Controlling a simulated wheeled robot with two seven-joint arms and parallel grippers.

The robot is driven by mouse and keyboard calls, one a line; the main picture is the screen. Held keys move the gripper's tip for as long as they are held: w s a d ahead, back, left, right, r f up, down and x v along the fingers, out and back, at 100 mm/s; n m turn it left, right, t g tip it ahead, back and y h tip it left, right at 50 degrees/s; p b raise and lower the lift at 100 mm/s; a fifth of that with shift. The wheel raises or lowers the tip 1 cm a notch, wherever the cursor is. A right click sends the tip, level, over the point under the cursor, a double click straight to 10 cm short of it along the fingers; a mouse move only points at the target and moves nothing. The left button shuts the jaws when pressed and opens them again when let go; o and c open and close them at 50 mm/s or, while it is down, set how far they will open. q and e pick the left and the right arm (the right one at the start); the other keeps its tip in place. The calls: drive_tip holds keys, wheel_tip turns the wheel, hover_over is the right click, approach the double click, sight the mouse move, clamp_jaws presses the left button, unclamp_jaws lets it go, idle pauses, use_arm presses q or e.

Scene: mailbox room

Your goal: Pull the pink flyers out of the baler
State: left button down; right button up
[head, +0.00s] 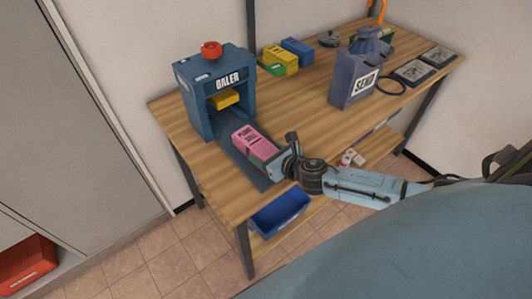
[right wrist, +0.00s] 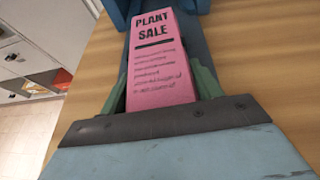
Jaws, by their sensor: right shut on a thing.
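The pink flyers (head: 254,142) form a block with "PLANT SALE" printed on top. They lie on the dark outfeed chute in front of the blue baler (head: 216,86), clear of its opening. My right gripper (head: 272,158) is shut on the near end of the flyers. In the right wrist view the pink flyers (right wrist: 160,62) stand between the two green fingers of my right gripper (right wrist: 160,92). A yellow block (head: 224,99) sits inside the baler's opening. The baler has a red knob on top. My left gripper is not in view.
The wooden table (head: 310,104) carries the baler. Yellow, blue and green blocks (head: 280,56) stand behind, and a blue-grey "SEND" container (head: 360,72) stands to the right. A blue bin (head: 280,213) is on the lower shelf. The table middle is clear.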

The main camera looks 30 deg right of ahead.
drive_tip(key=shift+s, duration=0.2)
drive_tip(key=o, duration=1.3)
drive_tip(key=shift+o, duration=0.2)
drive_tip(key=v, duration=1.3)
drive_tip(key=shift+s, duration=0.15)
